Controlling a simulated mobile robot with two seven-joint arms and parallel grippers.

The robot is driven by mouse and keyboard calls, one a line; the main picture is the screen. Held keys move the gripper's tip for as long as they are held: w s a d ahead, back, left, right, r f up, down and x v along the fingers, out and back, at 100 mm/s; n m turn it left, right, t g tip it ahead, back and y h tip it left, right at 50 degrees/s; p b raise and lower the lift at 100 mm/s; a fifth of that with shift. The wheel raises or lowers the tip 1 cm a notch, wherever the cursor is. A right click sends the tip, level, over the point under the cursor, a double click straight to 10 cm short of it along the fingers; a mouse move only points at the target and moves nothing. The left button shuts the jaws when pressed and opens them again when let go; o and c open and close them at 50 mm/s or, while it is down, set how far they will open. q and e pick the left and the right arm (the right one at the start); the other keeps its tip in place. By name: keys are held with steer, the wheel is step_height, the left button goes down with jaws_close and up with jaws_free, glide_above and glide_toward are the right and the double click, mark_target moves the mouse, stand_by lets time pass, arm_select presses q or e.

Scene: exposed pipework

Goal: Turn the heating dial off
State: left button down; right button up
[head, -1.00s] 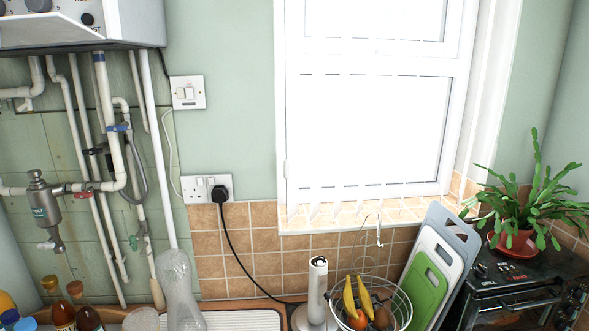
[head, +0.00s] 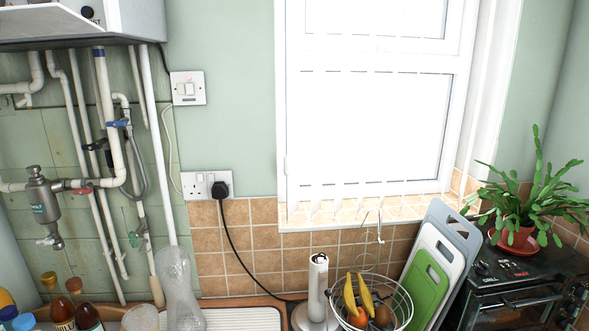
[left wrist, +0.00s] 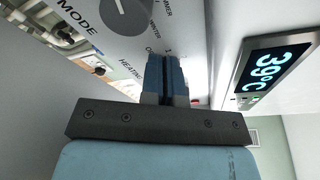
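The left wrist view shows the white control panel (left wrist: 205,25) close up. A round grey dial (left wrist: 124,14) beside the printed word MODE is at its upper left. The word HEATING (left wrist: 128,74) is printed just left of my fingers. My left gripper (left wrist: 164,58) points at the panel with its two blue-padded fingers side by side, looking shut. The heating dial itself is not visible; the fingers may cover it, and I cannot tell whether they touch it. In the head view the white boiler (head: 70,25) is cut off at the upper left. My right gripper is out of view.
Below the boiler run white pipes (head: 108,90) with valves. Bottles (head: 62,312), a fruit basket (head: 370,300), chopping boards (head: 435,260) and a cooker (head: 510,280) stand lower down.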

arm_select(q)
steer(key=shift+w+a+f, duration=0.1)
stand_by(0.4)
steer(key=shift+s+a+f, duration=0.1)
steer(key=shift+s+a, duration=0.1)
steer(key=shift+s, duration=0.05)
steer(key=shift+s+f+b, duration=0.1)
steer(key=shift+s+b, duration=0.3)
steer(key=s, duration=0.3)
steer(key=s+b, duration=0.1)
steer(key=shift+s+d+r, duration=0.25)
steer(key=shift+s+d, duration=0.05)
steer(key=shift+d, duration=0.05)
steer(key=shift+w, duration=0.1)
steer(key=shift+w+a, duration=0.1)
steer(key=shift+a, duration=0.05)
